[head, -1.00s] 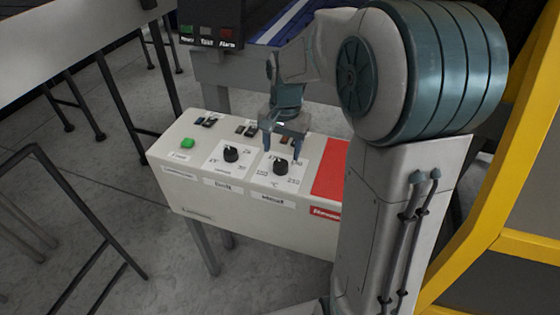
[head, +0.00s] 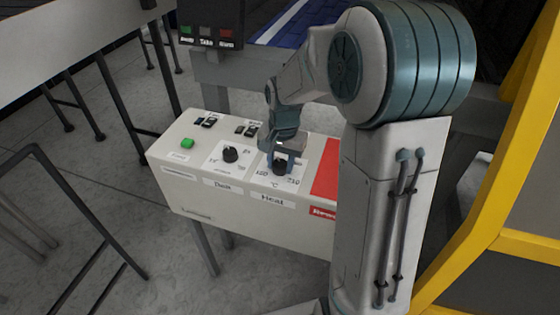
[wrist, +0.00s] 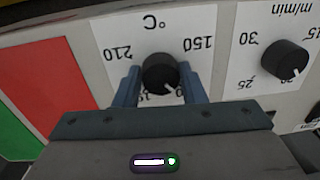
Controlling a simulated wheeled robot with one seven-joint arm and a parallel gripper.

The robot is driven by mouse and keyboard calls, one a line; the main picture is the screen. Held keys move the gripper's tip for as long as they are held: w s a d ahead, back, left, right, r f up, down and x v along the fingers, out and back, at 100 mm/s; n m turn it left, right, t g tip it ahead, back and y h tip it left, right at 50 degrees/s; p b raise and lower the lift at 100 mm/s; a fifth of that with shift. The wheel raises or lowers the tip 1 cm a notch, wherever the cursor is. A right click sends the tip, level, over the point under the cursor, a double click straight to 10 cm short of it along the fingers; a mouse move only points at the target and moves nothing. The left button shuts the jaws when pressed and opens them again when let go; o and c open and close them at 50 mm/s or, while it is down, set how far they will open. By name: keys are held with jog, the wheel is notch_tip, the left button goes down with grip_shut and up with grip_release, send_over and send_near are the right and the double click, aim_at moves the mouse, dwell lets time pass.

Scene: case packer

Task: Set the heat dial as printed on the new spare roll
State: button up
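The heat dial is a round black knob with a white pointer line, on a white scale plate marked °C. It is in the head view (head: 280,167) and the wrist view (wrist: 160,72). The lower scale is partly hidden. No spare roll is recognisable in these frames.
A second black knob (head: 230,154), marked m/min in the wrist view (wrist: 284,59), is beside the heat dial. The white control box (head: 200,196) also has a green button (head: 187,143), small switches (head: 246,130) and a red panel (head: 325,170). A yellow frame (head: 500,150) stands at the right.

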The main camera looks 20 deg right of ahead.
aim_at(283, 161)
jog(key=shift+n, duration=0.3)
jog(key=n, duration=0.3)
jog(key=shift+r, duration=0.1)
jog(key=n, duration=0.4)
jog(key=n+p, duration=0.1)
jog(key=n, duration=0.3)
jog(key=shift+w+d+g, duration=0.1)
jog(key=shift+d+g, duration=0.05)
jog(key=shift+g, duration=0.15)
jog(key=shift+w+n, duration=0.1)
jog(key=shift+n, duration=2)
jog(key=shift+p, duration=0.3)
jog(key=o, duration=1)
notch_tip(283, 161, up, 14)
jog(key=shift+w+d, duration=0.2)
jog(key=shift+d, duration=0.1)
